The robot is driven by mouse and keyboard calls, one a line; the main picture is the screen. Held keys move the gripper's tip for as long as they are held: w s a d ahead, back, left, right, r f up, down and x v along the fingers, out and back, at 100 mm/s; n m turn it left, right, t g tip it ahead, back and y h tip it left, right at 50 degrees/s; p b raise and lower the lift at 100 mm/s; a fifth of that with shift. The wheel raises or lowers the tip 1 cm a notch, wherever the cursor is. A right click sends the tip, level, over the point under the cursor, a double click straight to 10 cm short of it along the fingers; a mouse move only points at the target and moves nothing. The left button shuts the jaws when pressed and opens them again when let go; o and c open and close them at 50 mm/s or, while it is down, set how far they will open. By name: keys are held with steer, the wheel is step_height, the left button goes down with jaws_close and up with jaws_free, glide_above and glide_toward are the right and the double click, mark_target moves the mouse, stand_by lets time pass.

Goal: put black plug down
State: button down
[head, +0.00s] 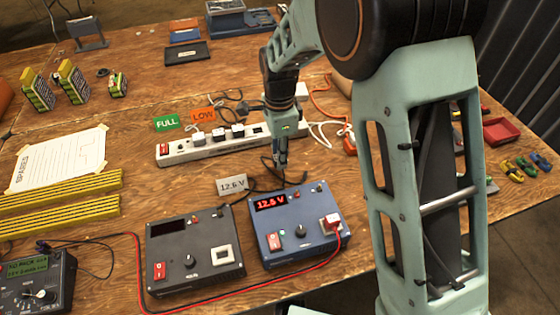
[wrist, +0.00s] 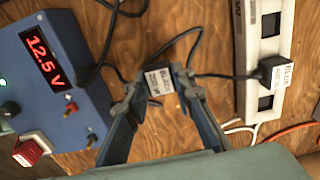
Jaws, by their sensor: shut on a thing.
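My gripper (head: 281,162) points down over the table between the power strip and the blue charger. In the wrist view, my gripper (wrist: 160,85) is shut on the black plug, whose pale printed label (wrist: 158,82) shows between the fingertips. A black cord runs from it and bends across the wood. I cannot tell whether the plug touches the table. The white power strip (head: 190,150) lies behind the gripper; the wrist view shows a plug labelled BLUE (wrist: 278,72) seated in it.
The blue charger (head: 268,238) stands in front with its red display lit; the dark grey charger (head: 190,273) is left of it. Loose cords cross the wood around the gripper. A small patch of bare wood lies between strip and charger.

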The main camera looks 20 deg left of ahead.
steer(key=shift+f, duration=1.55)
steer(key=shift+f, duration=0.1)
steer(key=shift+f+b, duration=0.15)
steer(key=shift+b, duration=0.15)
steer(key=c, duration=1.7)
jaws_free()
steer(key=shift+o, duration=0.2)
step_height(320, 180, up, 12)
steer(key=shift+r+p, duration=0.25)
steer(key=shift+p, duration=0.65)
